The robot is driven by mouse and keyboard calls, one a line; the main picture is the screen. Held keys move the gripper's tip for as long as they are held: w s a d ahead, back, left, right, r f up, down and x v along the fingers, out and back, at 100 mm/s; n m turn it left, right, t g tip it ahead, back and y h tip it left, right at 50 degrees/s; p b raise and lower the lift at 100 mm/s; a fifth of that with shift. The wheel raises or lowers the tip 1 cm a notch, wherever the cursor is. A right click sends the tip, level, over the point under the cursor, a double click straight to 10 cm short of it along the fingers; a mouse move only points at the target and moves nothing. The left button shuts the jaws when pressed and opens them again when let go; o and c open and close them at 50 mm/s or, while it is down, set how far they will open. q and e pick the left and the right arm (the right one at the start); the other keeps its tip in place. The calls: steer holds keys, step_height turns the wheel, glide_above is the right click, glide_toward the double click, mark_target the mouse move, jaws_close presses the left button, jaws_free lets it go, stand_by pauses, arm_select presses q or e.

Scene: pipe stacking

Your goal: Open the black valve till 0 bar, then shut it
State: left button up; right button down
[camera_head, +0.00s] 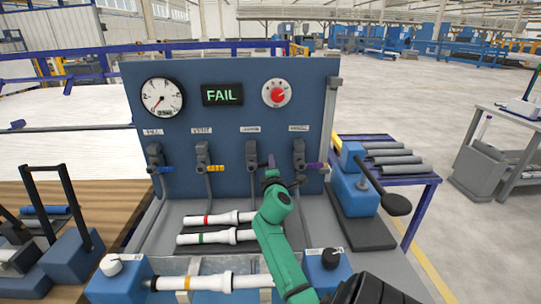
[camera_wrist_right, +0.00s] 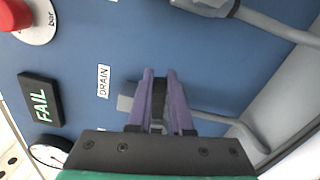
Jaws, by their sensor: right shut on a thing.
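The black valve is the one under the DRAIN label on the blue panel, third from the left in the head view (camera_head: 251,160). In the right wrist view its black handle (camera_wrist_right: 159,98) sits between the purple fingers of my right gripper (camera_wrist_right: 162,88), which is shut on it. In the head view my right gripper (camera_head: 271,163) is at this valve, and the handle is mostly hidden by it. The pressure gauge (camera_head: 162,97) is at the panel's upper left; its needle is too small to read surely. A display (camera_head: 222,94) shows FAIL in green. My left gripper is not in view.
Valves with blue (camera_head: 162,169), yellow (camera_head: 215,169) and purple (camera_head: 317,167) handles flank the black one. A red knob (camera_head: 277,95) is above. White pipes with a red band (camera_head: 215,218) and a green band (camera_head: 212,237) lie below the panel.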

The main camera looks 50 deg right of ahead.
steer(key=shift+f+m+b, duration=0.5)
steer(key=shift+m+b, duration=0.25)
steer(key=shift+m, duration=0.25)
steer(key=c, duration=0.8)
jaws_free()
steer(key=shift+w+d+f, duration=0.15)
steer(key=shift+w+f, duration=0.1)
steer(key=shift+f, duration=0.05)
steer(key=b+v, duration=0.1)
steer(key=v, duration=1.3)
steer(key=shift+s+a+b, duration=0.15)
steer(key=shift+a+b, duration=0.05)
steer(key=shift+b, duration=0.2)
